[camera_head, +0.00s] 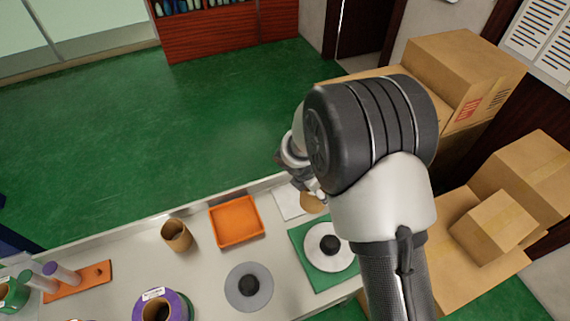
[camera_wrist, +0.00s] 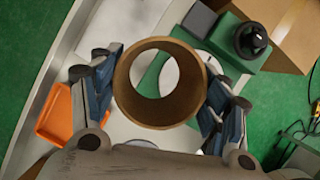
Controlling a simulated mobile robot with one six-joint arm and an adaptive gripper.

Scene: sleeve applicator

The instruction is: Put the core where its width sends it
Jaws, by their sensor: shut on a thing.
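A brown cardboard core (camera_wrist: 162,112) sits between the two fingers of my gripper (camera_wrist: 160,90) in the wrist view, with both finger pads against its outer sides. I look down through its open bore. In the head view my gripper (camera_head: 305,180) is mostly hidden behind my arm, and a tan bit of the core (camera_head: 312,203) shows below it. An orange tray (camera_head: 236,221) lies on the table to the left and also shows in the wrist view (camera_wrist: 57,118). A green base (camera_head: 306,262) carries a white disc (camera_head: 345,262) with a black knob.
A brown tube (camera_head: 176,236) stands left of the tray. A grey disc (camera_head: 238,298) with a black centre, a purple-edged roll (camera_head: 180,306) and an orange peg board (camera_head: 80,281) are on the white table. Cardboard boxes (camera_head: 465,65) stand at the right.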

